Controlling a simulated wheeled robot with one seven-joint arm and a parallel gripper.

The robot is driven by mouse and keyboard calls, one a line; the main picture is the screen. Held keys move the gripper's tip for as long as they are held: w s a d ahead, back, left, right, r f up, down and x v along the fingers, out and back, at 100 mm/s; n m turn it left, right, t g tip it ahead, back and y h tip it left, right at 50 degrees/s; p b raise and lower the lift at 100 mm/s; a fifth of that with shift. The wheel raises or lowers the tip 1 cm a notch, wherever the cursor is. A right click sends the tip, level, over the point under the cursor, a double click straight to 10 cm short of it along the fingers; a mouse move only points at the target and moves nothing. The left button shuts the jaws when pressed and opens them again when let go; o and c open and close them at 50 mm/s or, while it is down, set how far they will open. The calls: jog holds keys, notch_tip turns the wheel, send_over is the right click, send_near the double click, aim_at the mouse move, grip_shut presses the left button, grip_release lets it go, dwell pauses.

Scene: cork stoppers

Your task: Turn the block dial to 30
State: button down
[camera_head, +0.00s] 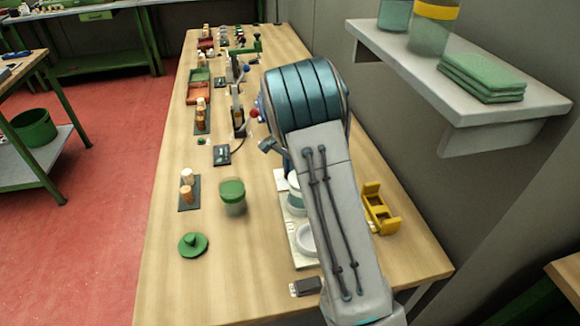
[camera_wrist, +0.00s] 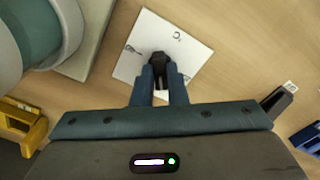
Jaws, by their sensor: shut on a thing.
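A white square dial plate (camera_wrist: 185,42) with small dark marks lies flat on the wooden table in the wrist view. A black knob (camera_wrist: 160,62) sits on it. My gripper (camera_wrist: 162,77) is shut on this knob, with one blue finger on each side. The marks are too small to read for certain, and the fingers cover part of the plate, so I cannot tell the setting. In the head view my arm hides the dial and my gripper.
A pale base (camera_head: 293,244) with white and teal round parts stands beside my arm. A yellow holder (camera_head: 377,213) is right of the arm. A small dark block (camera_head: 306,286) lies near the front. A green-lidded jar (camera_head: 232,195) stands left. A wall shelf (camera_head: 450,85) overhangs the right.

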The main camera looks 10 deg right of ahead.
jog(key=m+p, duration=0.1)
jog(key=m, duration=0.5)
jog(key=shift+r+m+p, duration=0.1)
jog(key=shift+m+p, duration=0.2)
dwell(0.5)
jog(key=c, duration=1.4)
grip_release()
jog(key=shift+c, duration=0.2)
notch_tip(320, 180, up, 14)
jog(key=shift+b, duration=0.45)
